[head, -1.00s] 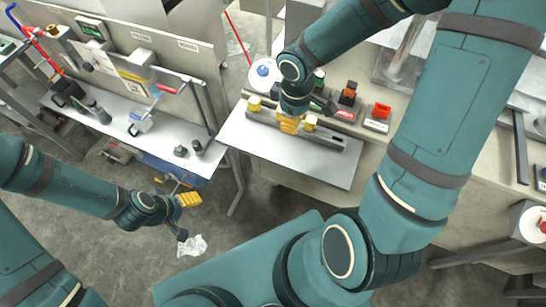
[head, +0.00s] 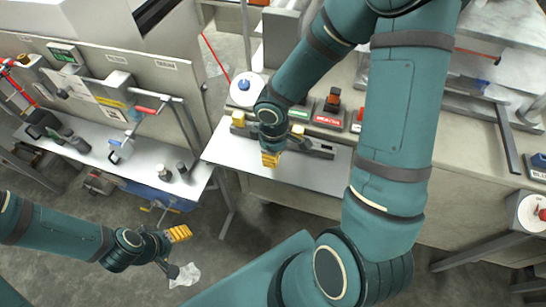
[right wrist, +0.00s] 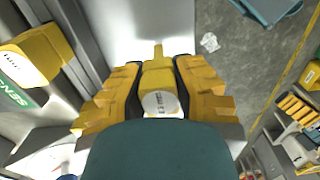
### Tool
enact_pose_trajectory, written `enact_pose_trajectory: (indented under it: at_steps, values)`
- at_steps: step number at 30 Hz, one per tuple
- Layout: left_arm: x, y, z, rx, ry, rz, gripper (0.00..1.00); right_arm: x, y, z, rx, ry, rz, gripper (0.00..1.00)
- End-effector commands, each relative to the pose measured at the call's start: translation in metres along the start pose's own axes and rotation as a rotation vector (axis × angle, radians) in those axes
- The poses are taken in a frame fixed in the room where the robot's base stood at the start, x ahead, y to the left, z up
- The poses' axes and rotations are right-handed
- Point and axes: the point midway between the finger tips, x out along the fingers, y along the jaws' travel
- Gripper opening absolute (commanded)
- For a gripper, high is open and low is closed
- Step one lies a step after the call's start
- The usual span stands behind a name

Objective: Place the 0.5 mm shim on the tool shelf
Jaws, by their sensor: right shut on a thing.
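My right gripper (head: 270,160) is in front of the dark slotted rail, over the white ledge (head: 225,152). In the right wrist view its yellow fingers (right wrist: 158,92) are shut on a yellow block-shaped piece (right wrist: 157,72) with a narrow tongue and a round white label. This looks like the shim; I cannot read its size. Two similar yellow pieces stand in the rail, one at the left (head: 238,118) and one at the right (head: 297,131). My left gripper (head: 177,252) is open and empty above the floor. I cannot tell which surface is the tool shelf.
A white bench (head: 85,155) at left carries a clamp-like tool (head: 122,148) and dark cylinders. A round white plate (head: 246,90) with a blue knob stands behind the rail. A crumpled white scrap (head: 186,275) lies on the floor. The ledge's front is clear.

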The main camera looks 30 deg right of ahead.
Motion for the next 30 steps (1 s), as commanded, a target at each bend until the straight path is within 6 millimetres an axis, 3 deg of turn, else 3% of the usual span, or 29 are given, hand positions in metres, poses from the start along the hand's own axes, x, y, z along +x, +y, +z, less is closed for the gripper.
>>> enact_pose_trajectory:
  at_steps: [2, 14, 15, 16, 26, 30]
  values:
    - [0.004, -0.002, 0.002, 0.001, -0.003, 0.0, 0.7, 0.009, 0.0, 0.0, 0.0, 0.001, -0.001, 0.0]
    - [0.007, -0.003, 0.003, 0.002, -0.006, 0.001, 0.7, 0.013, 0.0, -0.001, 0.001, 0.001, 0.0, 0.0]
    - [0.006, -0.002, 0.003, 0.002, -0.006, 0.001, 0.7, 0.011, 0.0, 0.0, 0.001, 0.001, 0.0, 0.42]
    - [0.006, -0.002, 0.003, 0.002, -0.006, 0.001, 0.7, 0.011, 0.0, 0.0, 0.001, 0.001, 0.0, 0.49]
    - [0.005, -0.002, 0.002, 0.001, -0.005, 0.0, 0.7, 0.01, 0.0, 0.0, 0.0, 0.001, 0.0, 0.49]
    - [-0.001, 0.0, 0.0, 0.0, -0.001, 0.0, 0.7, 0.0, 0.0, -0.001, 0.002, 0.002, 0.002, 0.49]
